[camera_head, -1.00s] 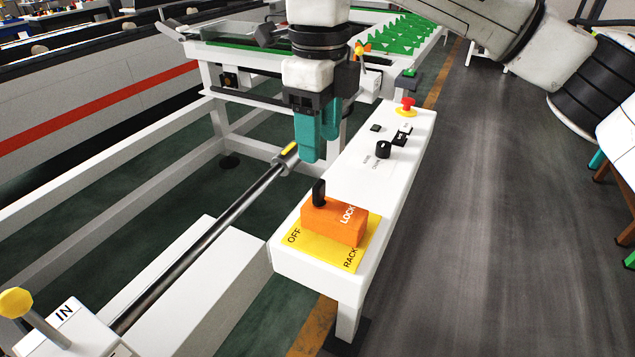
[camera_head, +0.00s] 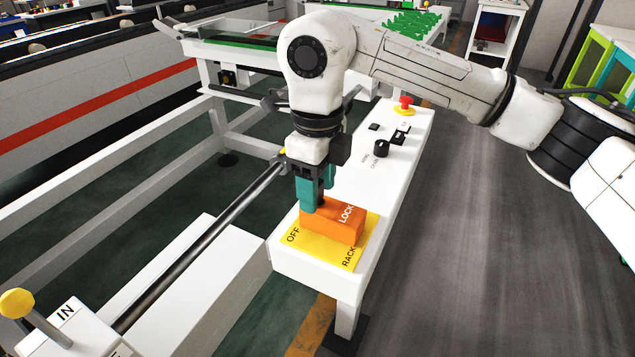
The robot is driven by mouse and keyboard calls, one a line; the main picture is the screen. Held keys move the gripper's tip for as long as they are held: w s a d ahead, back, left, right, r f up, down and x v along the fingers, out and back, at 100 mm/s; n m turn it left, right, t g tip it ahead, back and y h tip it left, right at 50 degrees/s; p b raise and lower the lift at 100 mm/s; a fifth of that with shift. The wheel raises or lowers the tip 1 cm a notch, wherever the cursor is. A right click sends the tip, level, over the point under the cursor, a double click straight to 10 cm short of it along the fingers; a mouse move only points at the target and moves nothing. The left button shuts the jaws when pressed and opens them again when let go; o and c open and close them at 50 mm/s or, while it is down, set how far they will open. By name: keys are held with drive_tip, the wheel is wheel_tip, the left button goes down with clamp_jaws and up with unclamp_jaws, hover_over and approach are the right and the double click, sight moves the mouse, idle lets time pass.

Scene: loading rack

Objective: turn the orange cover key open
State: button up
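The orange cover (camera_head: 335,224), marked LOCK, sits on a yellow plate (camera_head: 318,252) at the near end of the white control panel. The plate reads OFF and RACK. My gripper (camera_head: 316,198) points down at the left end of the cover, where the black key stands. Its teal fingers hide most of the key. A small dark part of the key (camera_head: 320,202) shows between the fingertips. The fingers look to be on either side of the key. I cannot tell whether they are closed on it or touching it.
Farther along the panel (camera_head: 362,192) are a black knob (camera_head: 381,148), small black switches (camera_head: 399,137) and a red emergency button (camera_head: 404,103). A metal rod (camera_head: 215,232) runs along the left. A yellow ball-topped lever (camera_head: 17,302) is at the lower left. The floor to the right is clear.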

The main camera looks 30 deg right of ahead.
clamp_jaws()
drive_tip(key=shift+n, duration=0.4)
drive_tip(key=n+b, duration=0.2)
drive_tip(key=n, duration=0.1)
drive_tip(key=shift+n, duration=0.3)
drive_tip(key=n, duration=0.4)
drive_tip(key=shift+n+b, duration=0.3)
drive_tip(key=shift+b, duration=0.1)
drive_tip(key=n, duration=0.8)
drive_tip(key=shift+n, duration=0.6)
